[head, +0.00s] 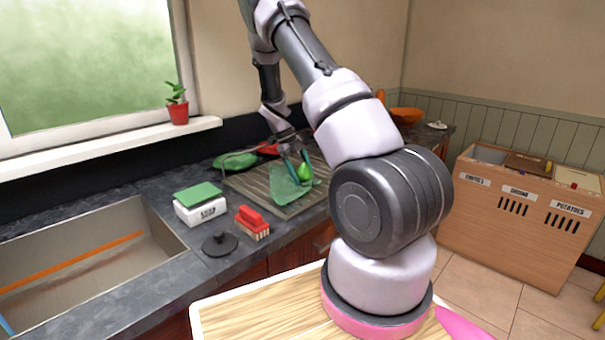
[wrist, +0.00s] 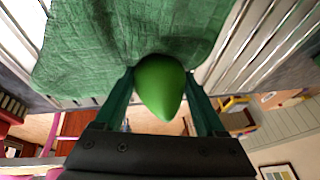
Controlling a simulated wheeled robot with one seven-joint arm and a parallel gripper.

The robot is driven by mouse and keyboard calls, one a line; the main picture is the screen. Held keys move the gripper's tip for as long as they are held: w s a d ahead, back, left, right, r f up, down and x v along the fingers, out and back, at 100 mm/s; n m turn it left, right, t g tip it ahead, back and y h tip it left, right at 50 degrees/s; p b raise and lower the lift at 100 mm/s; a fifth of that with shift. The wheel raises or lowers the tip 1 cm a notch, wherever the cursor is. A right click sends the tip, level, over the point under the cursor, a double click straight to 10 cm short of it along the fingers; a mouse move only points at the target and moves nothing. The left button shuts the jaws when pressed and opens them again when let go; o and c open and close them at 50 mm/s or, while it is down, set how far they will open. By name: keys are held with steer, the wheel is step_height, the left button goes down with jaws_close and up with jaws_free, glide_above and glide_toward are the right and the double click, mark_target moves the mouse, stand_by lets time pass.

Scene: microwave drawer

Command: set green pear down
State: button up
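The green pear (head: 304,173) is between the fingers of my gripper (head: 296,164), over the counter's drainboard. In the wrist view the pear (wrist: 160,86) sits between the two green fingertips of my gripper (wrist: 162,88), which appear to touch its sides. A green cloth (head: 289,189) lies on the ribbed drainboard (head: 250,186) just under and beside the pear; it also fills the upper part of the wrist view (wrist: 90,50). Whether the pear touches the cloth cannot be told.
A red brush (head: 252,222), a black sink plug (head: 220,244) and a soap box with a green sponge (head: 199,203) stand between the drainboard and the sink (head: 90,262). Another green item (head: 235,160) and a red one lie behind. An orange bowl (head: 405,115) is farther right.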

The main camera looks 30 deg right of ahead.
steer(key=shift+o, duration=0.2)
steer(key=v, duration=1.2)
steer(key=shift+r, duration=0.25)
steer(key=s+a+r+n+t+y, duration=0.25)
steer(key=s+r+n, duration=0.35)
steer(key=r, duration=0.3)
steer(key=s+a+r+n+t+y, duration=0.2)
steer(key=s+a+r+n, duration=0.1)
steer(key=s+r+n, duration=0.4)
steer(key=s+a+r+n+t, duration=0.3)
steer(key=s+r+n, duration=0.1)
steer(key=s+n, duration=0.3)
steer(key=s+a+r+n+t, duration=0.3)
steer(key=s+n, duration=0.5)
steer(key=s, duration=0.2)
steer(key=shift+s+a+r+y, duration=0.25)
steer(key=shift+a+r+y, duration=0.1)
steer(key=shift+r+y, duration=0.1)
